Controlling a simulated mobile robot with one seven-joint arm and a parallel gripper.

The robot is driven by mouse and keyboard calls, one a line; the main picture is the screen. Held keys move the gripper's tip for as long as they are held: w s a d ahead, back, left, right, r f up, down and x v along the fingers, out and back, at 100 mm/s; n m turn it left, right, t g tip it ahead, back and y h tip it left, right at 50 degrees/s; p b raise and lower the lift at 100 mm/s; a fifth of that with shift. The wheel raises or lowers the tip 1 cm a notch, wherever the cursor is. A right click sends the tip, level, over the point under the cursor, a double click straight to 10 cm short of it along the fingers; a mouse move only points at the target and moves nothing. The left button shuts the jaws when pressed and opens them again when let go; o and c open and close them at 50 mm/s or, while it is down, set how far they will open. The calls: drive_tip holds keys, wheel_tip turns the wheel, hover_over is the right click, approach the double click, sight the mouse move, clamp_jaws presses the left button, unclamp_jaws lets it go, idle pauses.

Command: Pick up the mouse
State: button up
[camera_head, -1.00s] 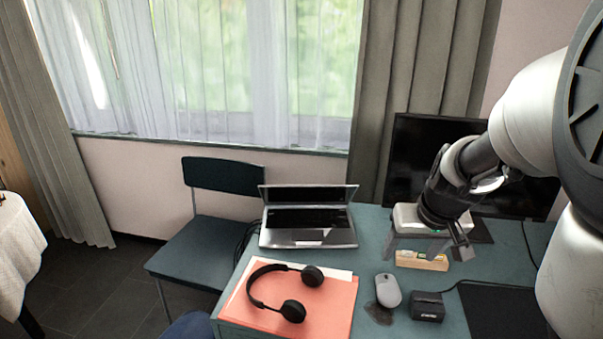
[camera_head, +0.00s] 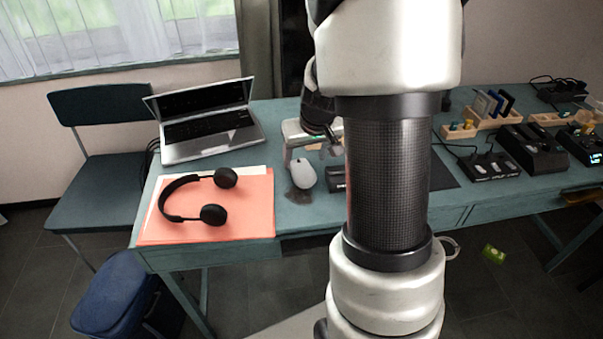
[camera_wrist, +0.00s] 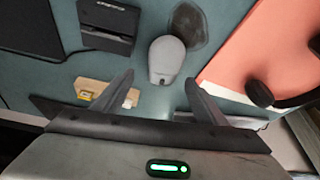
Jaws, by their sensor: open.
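The grey-white mouse (camera_head: 303,173) lies on the teal table (camera_head: 228,158), right of the orange folder. In the wrist view the mouse (camera_wrist: 167,60) is upper centre, just beyond and between my fingertips. My gripper (camera_wrist: 159,80) is open and empty, its two dark fingers spread to either side of the near end of the mouse. In the head view my gripper (camera_head: 312,154) hangs over the table just behind the mouse. My arm hides part of the table to the right.
Black headphones (camera_head: 200,196) lie on the orange folder (camera_head: 255,215). A black box (camera_head: 337,181) stands close right of the mouse. An open laptop (camera_head: 208,130) is at the back left. A small wooden holder (camera_wrist: 95,88) lies near my left finger.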

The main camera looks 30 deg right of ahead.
sight(301, 165)
drive_tip(key=x, duration=0.1)
drive_tip(key=b+x, duration=0.1)
drive_tip(key=x, duration=0.2)
drive_tip(key=shift+w+a+f, duration=0.1)
drive_tip(key=shift+a+f, duration=0.15)
drive_tip(key=shift+f, duration=0.1)
drive_tip(key=shift+r, duration=0.15)
drive_tip(key=c, duration=1.1)
